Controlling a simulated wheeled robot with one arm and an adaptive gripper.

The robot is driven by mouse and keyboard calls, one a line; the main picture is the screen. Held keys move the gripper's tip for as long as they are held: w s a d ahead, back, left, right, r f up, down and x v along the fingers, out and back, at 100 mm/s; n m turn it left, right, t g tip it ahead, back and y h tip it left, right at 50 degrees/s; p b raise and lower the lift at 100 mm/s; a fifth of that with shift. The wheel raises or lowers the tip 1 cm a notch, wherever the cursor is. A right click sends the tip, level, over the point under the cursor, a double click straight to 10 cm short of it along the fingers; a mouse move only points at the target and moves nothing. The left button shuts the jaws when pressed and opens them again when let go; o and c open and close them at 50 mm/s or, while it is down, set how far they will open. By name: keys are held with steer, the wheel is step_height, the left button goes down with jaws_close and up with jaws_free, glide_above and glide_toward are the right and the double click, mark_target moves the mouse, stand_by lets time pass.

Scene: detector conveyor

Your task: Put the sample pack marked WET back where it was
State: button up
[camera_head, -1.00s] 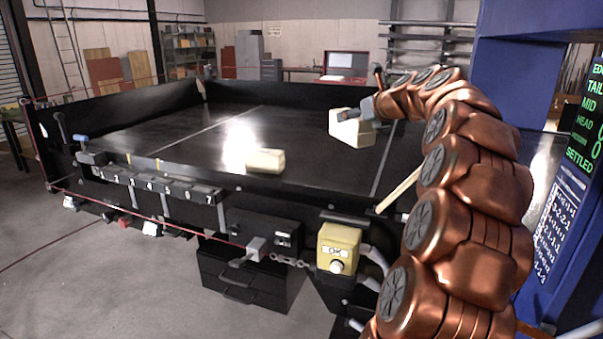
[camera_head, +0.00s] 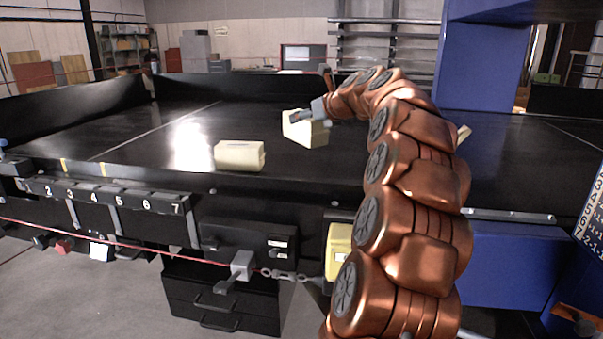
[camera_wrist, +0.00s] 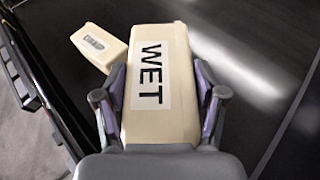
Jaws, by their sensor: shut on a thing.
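The cream sample pack marked WET (camera_wrist: 160,80) is between the fingers of my gripper (camera_wrist: 160,112) in the wrist view, its label facing the camera. My gripper is shut on it from both sides. In the head view the held pack (camera_head: 306,130) is tilted and appears above the black conveyor bed (camera_head: 110,135); my gripper (camera_head: 316,110) is at its upper right side. A second cream pack (camera_head: 239,155) lies on the bed near the front edge. In the wrist view it (camera_wrist: 98,46) shows left of the WET pack, with a small grey label too small to read.
A numbered rail (camera_head: 105,196) runs along the front edge of the bed. A yellow box (camera_head: 338,252) hangs at the front. A blue frame (camera_head: 483,70) stands at right. The bed's left and back parts are clear.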

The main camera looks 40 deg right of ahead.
steer(key=shift+f+p, duration=0.5)
steer(key=shift+f, duration=4.3)
steer(key=shift+f, duration=0.1)
steer(key=o, duration=1.7)
steer(key=b+v, duration=0.2)
steer(key=v, duration=1)
steer(key=shift+s+b, duration=0.1)
steer(key=shift+b, duration=0.25)
